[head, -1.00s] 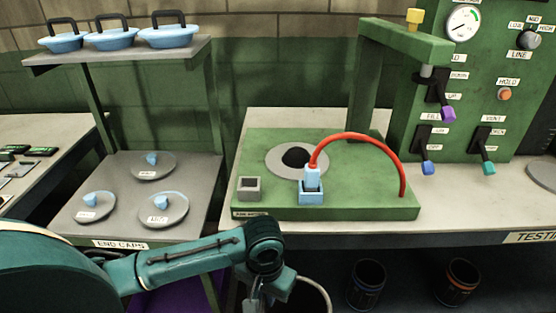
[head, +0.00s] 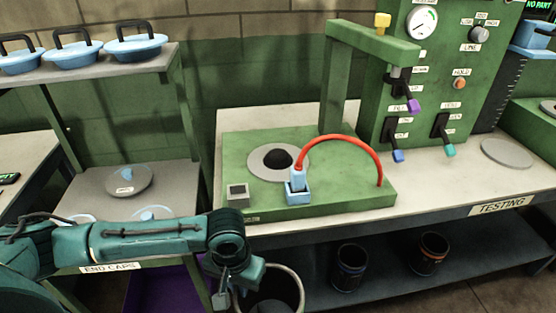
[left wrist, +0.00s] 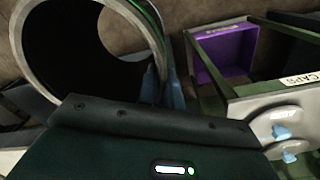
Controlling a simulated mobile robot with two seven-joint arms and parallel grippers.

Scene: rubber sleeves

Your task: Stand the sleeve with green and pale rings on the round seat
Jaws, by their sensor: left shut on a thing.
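My left gripper (head: 228,296) is low at the front of the head view, left of a large dark sleeve (head: 272,292) with a pale rim. In the left wrist view its fingers (left wrist: 164,88) are shut on the wall of this sleeve (left wrist: 62,48), whose open mouth faces the camera. A thin green line shows on its outer side; pale rings are not clear. A round grey ring with a dark centre (head: 254,166), which looks like the round seat, lies on the green fixture above and beyond the sleeve. My right gripper is out of view.
A red hose (head: 345,141) arches over the fixture from a blue plug in a blue socket (head: 299,193). A green post and arm (head: 337,90) stand behind. Two dark sleeves, blue-ringed (head: 349,268) and orange-ringed (head: 432,254), stand on the lower shelf. A bare grey disc (head: 508,153) lies right.

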